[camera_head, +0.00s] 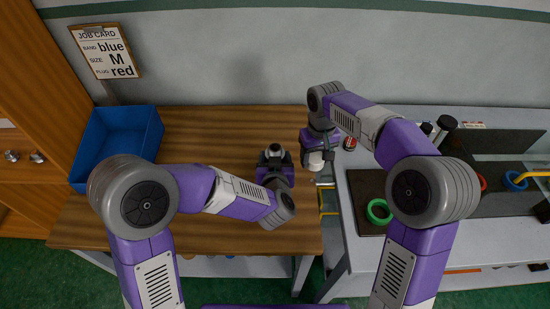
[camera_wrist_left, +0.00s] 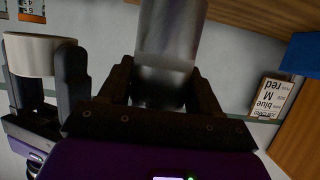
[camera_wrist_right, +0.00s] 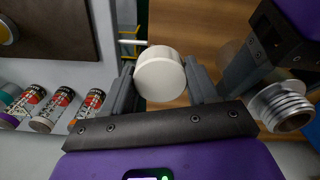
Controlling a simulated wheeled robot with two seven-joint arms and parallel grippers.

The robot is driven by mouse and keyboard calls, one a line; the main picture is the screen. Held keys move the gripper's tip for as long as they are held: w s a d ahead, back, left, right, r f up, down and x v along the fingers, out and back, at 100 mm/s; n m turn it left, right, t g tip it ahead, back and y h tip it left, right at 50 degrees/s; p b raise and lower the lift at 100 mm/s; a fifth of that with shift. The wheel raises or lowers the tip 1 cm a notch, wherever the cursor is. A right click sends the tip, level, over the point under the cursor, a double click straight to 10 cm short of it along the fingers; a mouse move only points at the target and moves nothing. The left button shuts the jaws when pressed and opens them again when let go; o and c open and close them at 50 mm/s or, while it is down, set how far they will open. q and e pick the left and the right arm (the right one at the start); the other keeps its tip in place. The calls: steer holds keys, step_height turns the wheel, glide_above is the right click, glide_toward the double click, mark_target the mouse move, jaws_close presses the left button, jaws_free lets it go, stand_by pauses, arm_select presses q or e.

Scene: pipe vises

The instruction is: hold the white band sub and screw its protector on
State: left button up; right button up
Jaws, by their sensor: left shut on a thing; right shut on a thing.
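My left gripper (camera_head: 275,163) is shut on the sub (camera_head: 276,150), a grey metal cylinder standing up from the fingers. The left wrist view shows its smooth side (camera_wrist_left: 170,35) close up; the right wrist view shows its ringed, thread-like end (camera_wrist_right: 283,106). I cannot make out a white band on it. My right gripper (camera_head: 317,150) is shut on the protector (camera_head: 315,161), a plain white round cap, which shows between the fingers in the right wrist view (camera_wrist_right: 160,74) and at the left of the left wrist view (camera_wrist_left: 38,54). Cap and sub are apart, side by side.
A blue bin (camera_head: 118,140) stands at the wooden table's left. A job card (camera_head: 105,52) on the wall reads blue, M, red. The grey bench at right holds a green ring (camera_head: 379,211), a blue ring (camera_head: 514,181) and several cans (camera_wrist_right: 52,108).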

steer(key=n, duration=0.2)
glide_toward(275, 148)
steer(key=w+d+f, duration=0.2)
steer(key=d+f, duration=0.3)
steer(key=a+r+m, duration=0.1)
steer(key=s+a+r+m, duration=0.1)
steer(key=a+m, duration=0.1)
steer(key=s+a+r+m, duration=0.1)
steer(key=a, duration=0.1)
steer(key=shift+r, duration=0.25)
steer(key=shift+f, duration=0.1)
steer(key=shift+f, duration=1.95)
steer(key=shift+f, duration=0.85)
steer(key=shift+f, duration=0.6)
